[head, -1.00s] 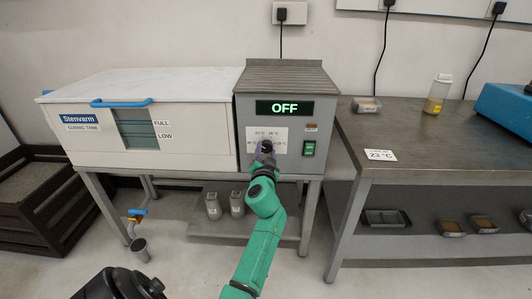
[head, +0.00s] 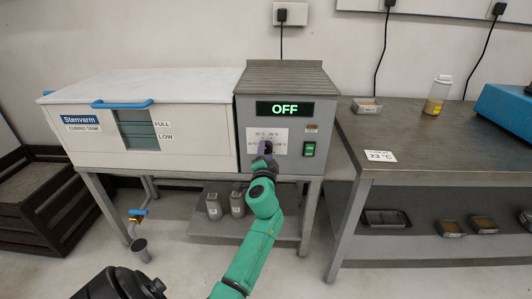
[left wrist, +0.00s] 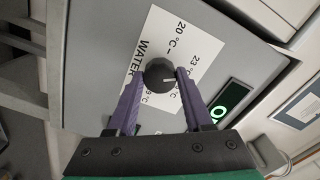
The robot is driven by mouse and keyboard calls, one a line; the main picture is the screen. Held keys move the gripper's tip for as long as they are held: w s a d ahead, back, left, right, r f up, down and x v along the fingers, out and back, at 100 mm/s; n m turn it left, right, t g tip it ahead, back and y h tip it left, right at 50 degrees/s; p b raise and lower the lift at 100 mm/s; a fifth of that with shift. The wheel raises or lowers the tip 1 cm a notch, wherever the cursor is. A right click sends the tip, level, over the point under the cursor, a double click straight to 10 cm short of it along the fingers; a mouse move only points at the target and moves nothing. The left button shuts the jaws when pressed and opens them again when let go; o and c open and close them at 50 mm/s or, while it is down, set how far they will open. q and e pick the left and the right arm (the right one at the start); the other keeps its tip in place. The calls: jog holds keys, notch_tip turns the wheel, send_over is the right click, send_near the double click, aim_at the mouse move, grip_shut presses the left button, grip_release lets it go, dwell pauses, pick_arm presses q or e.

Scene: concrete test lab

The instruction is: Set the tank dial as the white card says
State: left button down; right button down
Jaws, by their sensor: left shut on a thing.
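The tank dial (left wrist: 158,72) is a round black knob with a white pointer line, on a white label plate (left wrist: 185,45) printed with temperatures. In the left wrist view the line points right, roughly toward the display side. My left gripper (head: 264,150) is at the dial, its purple fingers (left wrist: 160,80) shut on either side of the knob. In the head view the gripper hides most of the dial. The display (head: 285,108) above it reads OFF in green. The white card (head: 381,156) lies on the right bench and reads 23 °C.
The white curing tank (head: 90,145) with a blue lid handle (head: 121,104) stands left of the grey control box (head: 300,85). A green switch (head: 309,149) is right of the dial. The steel bench (head: 430,125) holds a small tray, a bottle and a blue device.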

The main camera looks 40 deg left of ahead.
pick_arm(q)
jog(key=shift+c, duration=1.5)
grip_release()
jog(key=shift+a, duration=0.1)
jog(key=v, duration=1.4)
jog(key=shift+s+d+b, duration=0.2)
jog(key=shift+d+b, duration=0.05)
jog(key=shift+b, duration=0.1)
pick_arm(e)
jog(key=shift+w+a+r, duration=0.15)
jog(key=shift+r, duration=0.75)
